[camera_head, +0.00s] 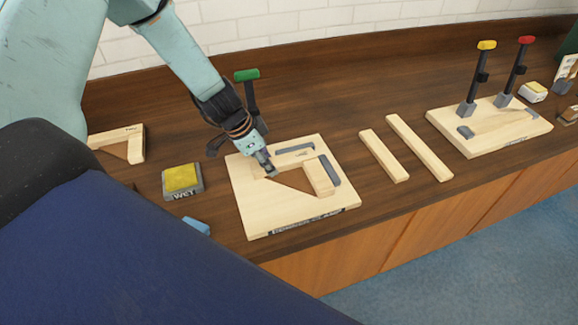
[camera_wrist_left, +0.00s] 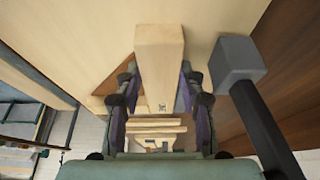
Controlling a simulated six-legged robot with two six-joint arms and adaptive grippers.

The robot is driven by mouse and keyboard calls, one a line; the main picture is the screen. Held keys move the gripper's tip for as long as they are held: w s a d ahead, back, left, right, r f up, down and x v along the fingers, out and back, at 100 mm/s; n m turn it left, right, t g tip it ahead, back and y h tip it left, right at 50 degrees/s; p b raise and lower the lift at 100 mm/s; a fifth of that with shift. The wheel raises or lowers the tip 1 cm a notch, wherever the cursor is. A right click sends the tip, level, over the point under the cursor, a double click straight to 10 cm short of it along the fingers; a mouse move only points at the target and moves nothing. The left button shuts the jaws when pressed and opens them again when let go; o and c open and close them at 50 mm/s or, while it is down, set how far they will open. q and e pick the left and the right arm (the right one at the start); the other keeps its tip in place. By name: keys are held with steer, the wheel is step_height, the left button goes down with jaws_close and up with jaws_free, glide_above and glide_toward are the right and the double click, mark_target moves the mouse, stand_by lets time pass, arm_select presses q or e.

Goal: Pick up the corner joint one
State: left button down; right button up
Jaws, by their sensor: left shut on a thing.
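In the left wrist view the corner joint's bar (camera_wrist_left: 160,60) lies between the two fingers of my left gripper (camera_wrist_left: 160,88). I cannot tell whether the joint touches the board. A similar corner joint (camera_head: 136,148) lies on the counter at the left, partly behind my arm. My right gripper is not in view.
A green-handled clamp (camera_head: 248,90) stands close behind my left gripper. A yellow-topped block marked WET (camera_head: 182,180) sits left of the board. Two wooden bars (camera_head: 420,147) lie to the right. A second board (camera_head: 490,130) carries yellow- and red-handled clamps. The counter's front edge is near.

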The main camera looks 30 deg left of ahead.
arm_select(q)
step_height(320, 180, up, 10)
steer(key=p, duration=0.7)
